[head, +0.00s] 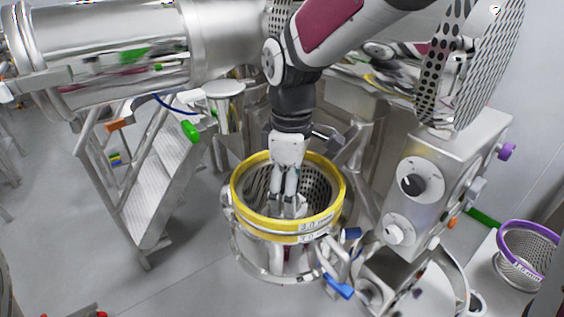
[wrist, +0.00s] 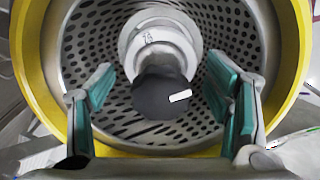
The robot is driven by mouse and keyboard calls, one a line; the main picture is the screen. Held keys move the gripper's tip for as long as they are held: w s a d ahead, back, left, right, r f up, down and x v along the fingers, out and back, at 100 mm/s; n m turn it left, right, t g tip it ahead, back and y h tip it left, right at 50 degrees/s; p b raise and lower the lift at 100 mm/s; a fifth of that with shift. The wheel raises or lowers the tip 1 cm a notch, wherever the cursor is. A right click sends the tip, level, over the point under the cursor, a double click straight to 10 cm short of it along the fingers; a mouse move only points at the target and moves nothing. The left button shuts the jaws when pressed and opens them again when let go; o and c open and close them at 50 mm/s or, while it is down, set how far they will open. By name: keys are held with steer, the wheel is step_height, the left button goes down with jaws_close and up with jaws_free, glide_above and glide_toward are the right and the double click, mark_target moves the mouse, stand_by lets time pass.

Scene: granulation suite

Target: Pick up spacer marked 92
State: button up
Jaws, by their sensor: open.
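A pale grey stepped round piece (wrist: 172,38), which looks like the spacer, sits inside a perforated screen basket in the wrist view. It has a small dark mark on its face, too small and turned to read surely as 92. A dark rounded piece (wrist: 155,95) with a white patch is in front of it and hides its lower part. My gripper (wrist: 162,76) is open, its teal-padded fingers on either side of the dark piece, apart from it. In the head view my gripper (head: 287,203) points down inside the yellow-rimmed basket; the fingers largely hide the grey piece.
The basket's yellow rim (head: 238,201) closely surrounds my gripper. A machine housing with dials (head: 425,180) stands right of it. A purple-rimmed basket (head: 522,262) is at the far right. Metal steps (head: 160,190) stand left; floor between is clear.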

steer(key=shift+f, duration=1.25)
steer(key=c, duration=1)
